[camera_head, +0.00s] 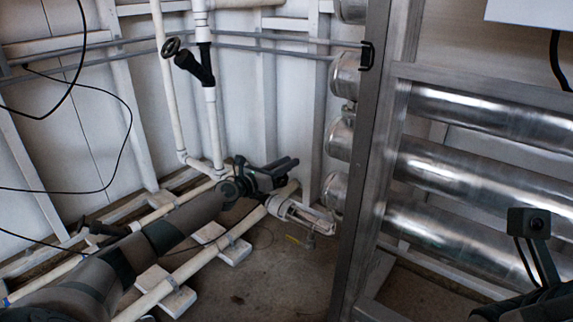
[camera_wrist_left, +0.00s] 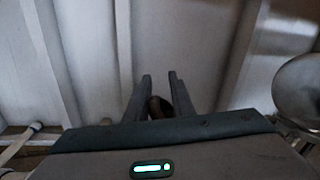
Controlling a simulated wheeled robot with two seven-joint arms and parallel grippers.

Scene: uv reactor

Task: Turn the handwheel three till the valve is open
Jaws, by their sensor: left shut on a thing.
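My left gripper (camera_head: 289,164) reaches in low beside the white pipes, near the wall corner. In the left wrist view its two fingers (camera_wrist_left: 159,80) point forward and are shut on a small dark rounded thing (camera_wrist_left: 159,106), which I take for part of a handwheel. Most of it is hidden by the gripper body, so its full shape and number cannot be read. A black handwheel (camera_head: 171,47) with a black valve body (camera_head: 195,66) sits on the upper white pipe. My right gripper's fingers do not show.
A metal frame post (camera_head: 366,160) stands right of the left gripper, with shiny reactor cylinders (camera_head: 480,180) behind it. White floor pipes (camera_head: 205,260) run below my left arm on pale blocks (camera_head: 165,290). Black cables (camera_head: 128,130) hang on the left wall.

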